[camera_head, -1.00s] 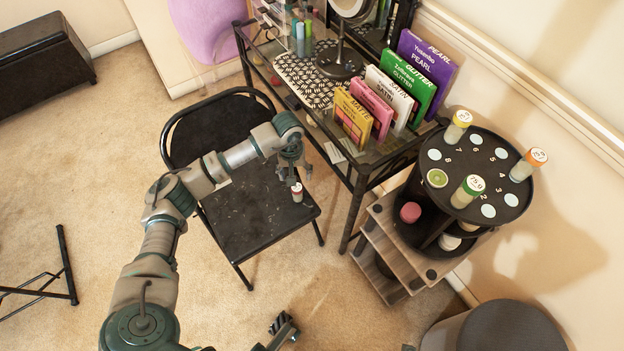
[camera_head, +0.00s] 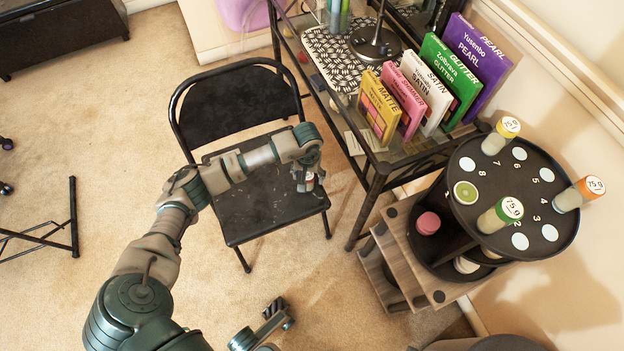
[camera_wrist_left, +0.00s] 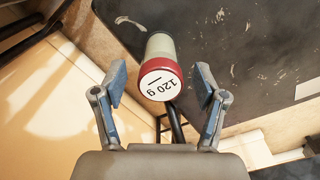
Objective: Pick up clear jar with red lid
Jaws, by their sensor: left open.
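The clear jar with the red lid (camera_wrist_left: 160,82) shows in the left wrist view, standing on the black chair seat. Its lid has a white top marked "120 g". My left gripper (camera_wrist_left: 160,92) is open, with one finger on either side of the lid in the picture and visible gaps to both. In the head view my left gripper (camera_head: 308,178) is over the right part of the seat and mostly hides the jar. My right gripper (camera_head: 276,316) is low in the head view, and its opening is unclear.
The black folding chair (camera_head: 238,205) stands beside a glass-topped desk with a yellow box (camera_head: 378,106) and other coloured boxes. A round black rack (camera_head: 540,210) at right holds other jars. The carpet at left is mostly clear.

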